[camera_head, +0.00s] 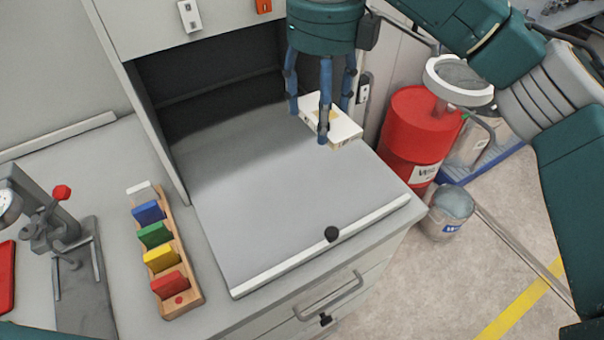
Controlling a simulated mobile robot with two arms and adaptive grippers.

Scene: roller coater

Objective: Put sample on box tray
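My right gripper (322,117) hangs fingers-down at the top centre, its blue fingers spread apart. A pale flat box-like piece (343,129) with a yellowish mark lies on the grey work surface right below and between the fingers. One finger crosses in front of it; whether any finger touches it I cannot tell. A wooden rack (178,295) at the left holds upright coloured tabs: white, blue (148,212), green (154,235), yellow (162,257) and red (169,285). Which thing is the sample or the box tray is not marked. My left gripper is not in view.
A gauge stand (62,228) is at far left. A red drum (417,125) and a bucket (449,210) stand on the floor.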

